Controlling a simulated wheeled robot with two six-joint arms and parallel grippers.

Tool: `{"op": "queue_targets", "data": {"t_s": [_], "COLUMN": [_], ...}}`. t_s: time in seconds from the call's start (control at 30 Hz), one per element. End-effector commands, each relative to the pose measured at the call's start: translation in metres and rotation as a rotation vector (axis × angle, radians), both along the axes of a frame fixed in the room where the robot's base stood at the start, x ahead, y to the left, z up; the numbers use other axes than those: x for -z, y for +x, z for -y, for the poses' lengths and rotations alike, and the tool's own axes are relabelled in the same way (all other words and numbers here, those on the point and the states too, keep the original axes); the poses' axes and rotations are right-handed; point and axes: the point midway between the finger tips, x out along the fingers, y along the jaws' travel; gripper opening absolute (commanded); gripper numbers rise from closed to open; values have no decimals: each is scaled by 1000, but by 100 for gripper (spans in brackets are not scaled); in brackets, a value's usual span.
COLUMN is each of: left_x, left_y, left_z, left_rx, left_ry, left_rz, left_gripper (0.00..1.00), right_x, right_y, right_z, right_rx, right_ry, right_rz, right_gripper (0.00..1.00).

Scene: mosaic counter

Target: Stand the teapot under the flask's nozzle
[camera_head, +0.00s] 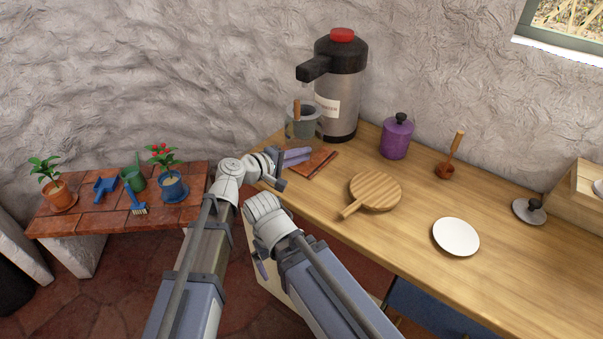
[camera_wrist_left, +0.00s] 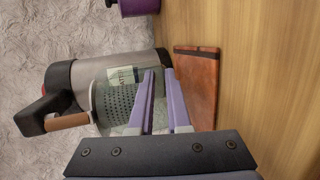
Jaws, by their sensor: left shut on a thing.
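The teapot (camera_head: 304,124) is a grey-green see-through pot with a wooden handle. In the head view it appears below the flask's black nozzle (camera_head: 313,68); I cannot tell whether its base touches the counter. The flask (camera_head: 341,105) is steel and black with a red top. My left gripper (camera_head: 297,157) is shut on the teapot, its fingers reaching in from the front. In the left wrist view, the purple fingers (camera_wrist_left: 160,98) overlap the teapot (camera_wrist_left: 115,100), hiding part of it; the flask (camera_wrist_left: 120,68) stands behind. My right gripper (camera_head: 262,268) hangs before the counter, mostly hidden by its arm.
A reddish board (camera_head: 318,163) lies on the counter (camera_head: 400,235) just below the left fingers. A round wooden board (camera_head: 376,190), purple canister (camera_head: 397,138), wooden tool (camera_head: 451,160) and white plate (camera_head: 456,237) stand to the right. A low tiled bench (camera_head: 95,218) holds potted plants.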

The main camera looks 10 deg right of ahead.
Motion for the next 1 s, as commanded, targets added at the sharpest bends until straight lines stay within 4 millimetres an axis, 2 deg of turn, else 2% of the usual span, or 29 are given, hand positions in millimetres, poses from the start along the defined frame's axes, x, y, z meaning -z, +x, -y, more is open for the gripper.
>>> {"op": "queue_targets", "data": {"t_s": [0.23,0.53,0.97,1.0], "left_x": [6,39,41,41], "left_y": [0,0,0,0], "left_z": [0,0,0,0], "left_rx": [-1,-1,-1,0], "left_ry": [-1,-1,-1,0], "left_rz": [1,1,1,0], "left_gripper": [0,0,0,18], "right_x": [6,39,41,41], "right_y": [0,0,0,0], "right_z": [0,0,0,0], "right_rx": [0,0,0,0], "right_ry": [0,0,0,0], "right_rz": [0,0,0,0], "right_gripper": [100,100,100,100]}}
